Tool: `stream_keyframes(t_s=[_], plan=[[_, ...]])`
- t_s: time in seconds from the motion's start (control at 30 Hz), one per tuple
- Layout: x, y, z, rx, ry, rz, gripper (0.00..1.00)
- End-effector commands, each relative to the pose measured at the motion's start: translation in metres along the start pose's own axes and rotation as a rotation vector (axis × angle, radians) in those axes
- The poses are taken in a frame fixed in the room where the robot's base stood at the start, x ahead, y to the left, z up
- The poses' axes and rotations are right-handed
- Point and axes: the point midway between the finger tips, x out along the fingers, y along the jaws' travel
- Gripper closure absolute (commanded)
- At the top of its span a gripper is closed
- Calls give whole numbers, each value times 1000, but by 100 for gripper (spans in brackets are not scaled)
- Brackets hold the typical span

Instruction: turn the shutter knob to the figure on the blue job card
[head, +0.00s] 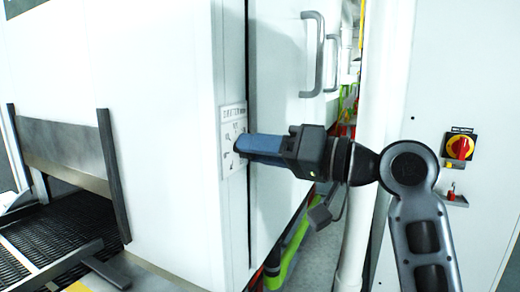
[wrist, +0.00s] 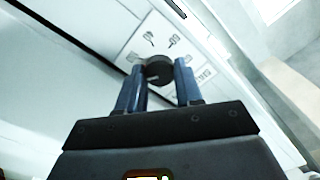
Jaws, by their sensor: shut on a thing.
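The shutter knob (wrist: 158,71) is dark and round on a white dial plate (wrist: 136,40) with printed marks around it. The plate also shows on the white cabinet's edge in the head view (head: 233,116), where my gripper hides the knob. My gripper (wrist: 159,67) has blue fingers on either side of the knob and is shut on it. In the head view my gripper (head: 241,146) reaches left to the plate. The marks are too small and blurred to read, and I cannot tell the knob's setting. The blue job card is not in view.
A grey shutter panel (head: 65,145) stands above the dark mesh belt (head: 60,235) at left. Door handles (head: 312,55) stick out above my gripper. A red rotary switch (head: 460,147) on a yellow plate is on the right cabinet. A white pipe (head: 383,90) runs behind my arm.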

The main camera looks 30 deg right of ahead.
Motion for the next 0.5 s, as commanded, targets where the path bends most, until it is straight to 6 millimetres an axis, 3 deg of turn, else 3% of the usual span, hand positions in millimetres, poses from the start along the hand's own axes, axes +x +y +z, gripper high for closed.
stream_keyframes(t_s=[0.23, 0.5], plan=[[0, 0, 0, 0, 0, 1, 95], [0, 1, 1, -29, 0, 0, 95]])
